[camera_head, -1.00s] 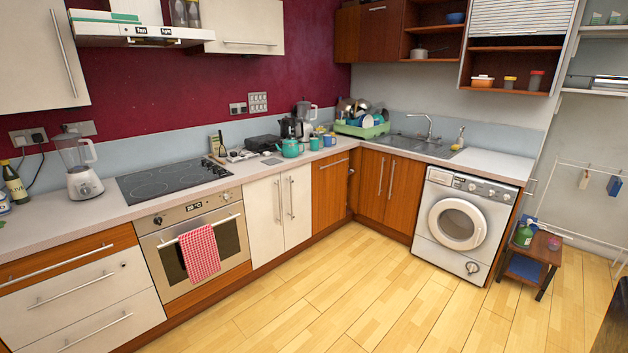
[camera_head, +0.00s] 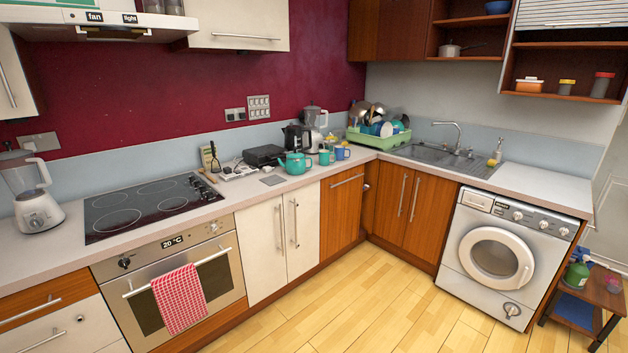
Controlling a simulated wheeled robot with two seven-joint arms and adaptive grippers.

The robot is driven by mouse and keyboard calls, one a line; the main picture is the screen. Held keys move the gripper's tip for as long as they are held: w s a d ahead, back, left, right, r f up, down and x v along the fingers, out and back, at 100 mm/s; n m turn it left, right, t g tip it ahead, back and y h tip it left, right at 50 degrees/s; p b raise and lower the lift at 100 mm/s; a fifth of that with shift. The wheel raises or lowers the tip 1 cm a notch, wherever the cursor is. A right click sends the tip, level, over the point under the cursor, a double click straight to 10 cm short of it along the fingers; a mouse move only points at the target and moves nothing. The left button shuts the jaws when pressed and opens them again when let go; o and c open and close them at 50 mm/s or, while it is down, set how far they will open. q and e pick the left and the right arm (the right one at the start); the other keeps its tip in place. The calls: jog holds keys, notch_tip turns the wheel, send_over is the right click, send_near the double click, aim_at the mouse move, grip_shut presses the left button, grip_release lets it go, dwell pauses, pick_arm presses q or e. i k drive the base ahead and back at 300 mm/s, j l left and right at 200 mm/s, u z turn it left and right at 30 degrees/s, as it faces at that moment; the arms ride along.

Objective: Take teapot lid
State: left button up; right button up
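A teal teapot (camera_head: 295,164) stands on the counter left of the corner, in front of a dark kettle. Its lid is too small to make out clearly as a separate part. Neither of my grippers shows in the head view. The teapot is some distance ahead of me.
A green dish rack (camera_head: 377,137) full of dishes is in the corner. The hob (camera_head: 150,204) lies to the left. The wooden floor (camera_head: 372,300) ahead is clear.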

aim_at(296, 148)
jog(key=i, duration=1.1)
jog(key=i+l+u, duration=0.1)
jog(key=i+u, duration=0.15)
jog(key=i, duration=0.25)
jog(key=i+l+u, duration=0.15)
jog(key=i+u, duration=0.15)
jog(key=i, duration=0.2)
jog(key=i+l+u, duration=0.25)
jog(key=i, duration=0.2)
